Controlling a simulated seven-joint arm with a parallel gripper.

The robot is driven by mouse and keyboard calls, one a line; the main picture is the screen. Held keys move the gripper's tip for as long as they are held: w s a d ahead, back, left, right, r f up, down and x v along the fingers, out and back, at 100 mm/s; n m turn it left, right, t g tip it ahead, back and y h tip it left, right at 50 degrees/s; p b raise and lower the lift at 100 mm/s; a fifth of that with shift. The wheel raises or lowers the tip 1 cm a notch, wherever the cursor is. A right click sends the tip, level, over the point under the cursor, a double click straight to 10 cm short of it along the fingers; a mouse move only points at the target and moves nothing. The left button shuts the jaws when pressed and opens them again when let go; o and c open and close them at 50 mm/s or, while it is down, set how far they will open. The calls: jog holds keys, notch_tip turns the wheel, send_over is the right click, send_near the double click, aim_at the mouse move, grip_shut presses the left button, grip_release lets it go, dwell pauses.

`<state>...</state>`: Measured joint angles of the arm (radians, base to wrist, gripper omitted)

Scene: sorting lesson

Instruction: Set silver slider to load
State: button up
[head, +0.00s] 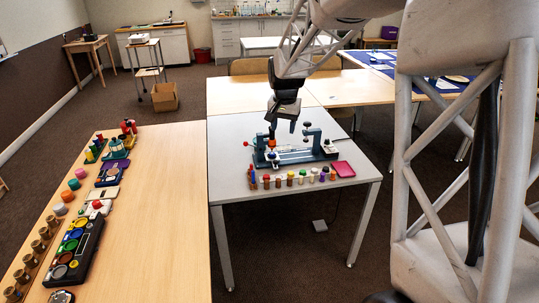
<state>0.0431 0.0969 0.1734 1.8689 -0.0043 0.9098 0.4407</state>
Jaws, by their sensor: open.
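A blue-grey bench device (318,155) stands on the grey table, with an upright post near each end and a pale silver rail or slider part (296,156) lying along its middle. The slider's exact position and any load marking are too small to make out. An orange knob (271,143) and a red ball-ended lever (246,143) show at its left end. My gripper (282,128) points down above the left half of the device. It is open with nothing seen between its fingers; whether it touches the device cannot be told.
A row of small coloured-top pegs (291,179) stands in front of the device, with a magenta pad (343,169) at its right. The grey table (228,160) is bare at left. A wooden table (160,200) at left holds several coloured sorting items.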

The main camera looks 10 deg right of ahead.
jog(key=w+d+f+m, duration=0.2)
jog(key=w+f, duration=0.8)
jog(key=w, duration=0.3)
jog(key=m+g, duration=0.1)
send_near(276, 161)
jog(key=shift+s+a+f, duration=0.15)
jog(key=shift+s+f, duration=0.1)
jog(key=shift+s, duration=0.05)
jog(key=shift+w+f, duration=0.35)
jog(key=shift+f, duration=0.2)
jog(key=shift+f, duration=0.15)
jog(key=shift+f, duration=3.7)
jog(key=shift+c, duration=0.3)
grip_shut()
